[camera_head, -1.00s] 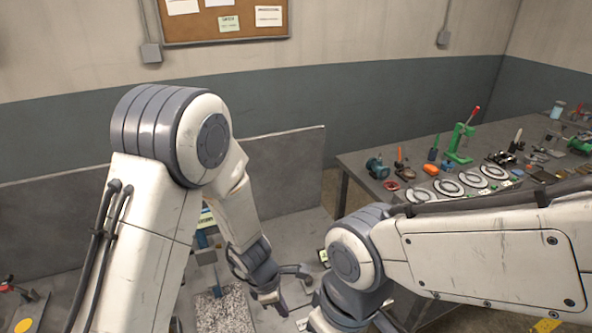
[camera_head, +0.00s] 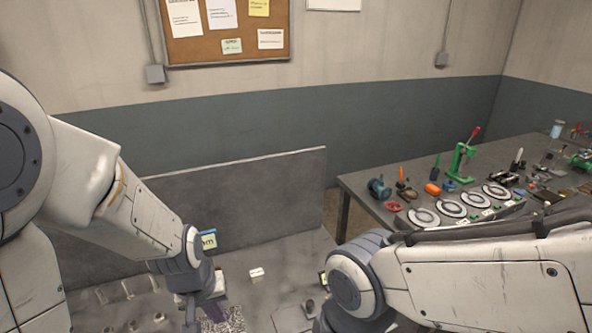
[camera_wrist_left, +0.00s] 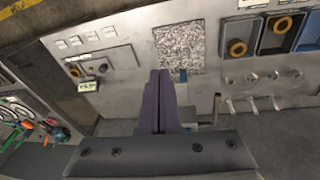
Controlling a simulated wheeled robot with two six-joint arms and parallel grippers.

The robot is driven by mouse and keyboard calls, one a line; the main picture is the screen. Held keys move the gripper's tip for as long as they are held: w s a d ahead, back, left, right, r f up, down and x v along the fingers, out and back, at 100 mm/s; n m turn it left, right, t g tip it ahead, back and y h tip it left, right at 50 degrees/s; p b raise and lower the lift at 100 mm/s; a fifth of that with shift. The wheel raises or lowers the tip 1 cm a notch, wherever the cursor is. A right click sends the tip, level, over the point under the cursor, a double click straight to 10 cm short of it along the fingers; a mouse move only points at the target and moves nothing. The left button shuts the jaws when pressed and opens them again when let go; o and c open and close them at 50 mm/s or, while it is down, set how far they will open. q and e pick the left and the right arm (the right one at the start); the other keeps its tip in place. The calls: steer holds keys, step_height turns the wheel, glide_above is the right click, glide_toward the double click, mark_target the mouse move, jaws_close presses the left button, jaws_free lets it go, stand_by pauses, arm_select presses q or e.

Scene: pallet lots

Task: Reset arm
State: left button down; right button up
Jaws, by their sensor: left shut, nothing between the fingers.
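My left arm comes in from the left in the head view and bends down over the grey bench (camera_head: 285,245). My left gripper (camera_head: 191,318) is low in that picture, partly cut off by the bottom edge. In the left wrist view its two dark fingers (camera_wrist_left: 160,90) lie together, shut and empty, above the bench. My right arm enters from the right and folds downward; its gripper is out of the picture.
A speckled plate (camera_wrist_left: 178,46) lies on the bench near the left fingers. Bins with orange rings (camera_wrist_left: 281,28) and several metal hooks (camera_wrist_left: 255,102) are beside it. A back panel (camera_head: 255,195) stands behind. A side table (camera_head: 375,208) holds many tools.

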arm_select(q)
steer(key=s+d+r+m+g+b, duration=0.1)
steer(key=s+d+r+m, duration=0.1)
steer(key=s+d+m, duration=0.3)
steer(key=s+d+r+m+g+b, duration=0.1)
steer(key=s+d+r+m, duration=0.2)
steer(key=s, duration=0.6)
steer(key=d+m, duration=0.2)
steer(key=shift+s+d+r, duration=0.3)
steer(key=shift+s+d, duration=0.1)
arm_select(e)
step_height(320, 180, down, 2)
arm_select(q)
steer(key=shift+d, duration=0.15)
arm_select(e)
steer(key=shift+d, duration=0.1)
